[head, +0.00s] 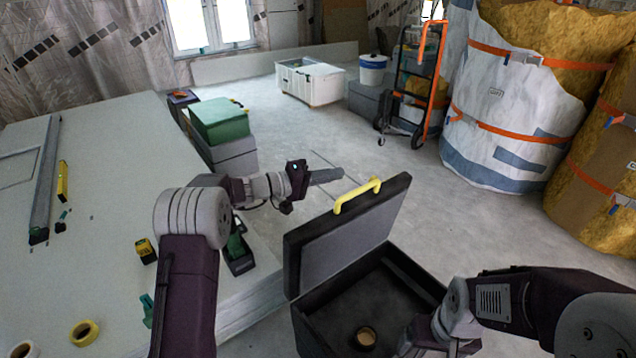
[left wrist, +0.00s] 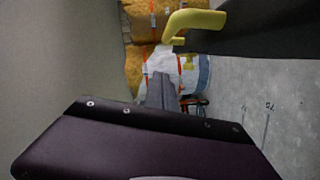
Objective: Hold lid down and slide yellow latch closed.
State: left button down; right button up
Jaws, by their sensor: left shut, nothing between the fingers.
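A black box (head: 398,268) stands open at the lower middle of the head view. Its lid (head: 335,245) is raised, with a yellow handle (head: 357,195) on its upper edge. The handle also shows at the top of the left wrist view (left wrist: 195,22), beside the dark lid (left wrist: 270,30). I cannot make out a separate yellow latch. My left gripper (head: 328,175) is shut and empty, just left of the handle and apart from it; its grey fingers show in the left wrist view (left wrist: 161,92). My right arm reaches to the box's right front, its fingers not discernible.
A pale panel stack (head: 100,190) fills the left, with a tape roll (head: 84,333) and tools. A green case (head: 219,120), a hand truck (head: 413,85) and wrapped insulation rolls (head: 515,110) stand farther back. Open floor lies between.

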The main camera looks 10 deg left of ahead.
pick_arm(q)
jog(key=shift+s+d+f+b, duration=0.25)
jog(key=shift+d+b, duration=0.05)
jog(key=shift+d, duration=0.45)
jog(key=shift+s+d+f+b, duration=0.25)
jog(key=shift+s+d+b, duration=0.1)
jog(key=shift+d, duration=0.45)
jog(key=shift+s+d+f+b, duration=0.2)
jog(key=shift+d+f+b, duration=0.1)
jog(key=shift+d, duration=0.45)
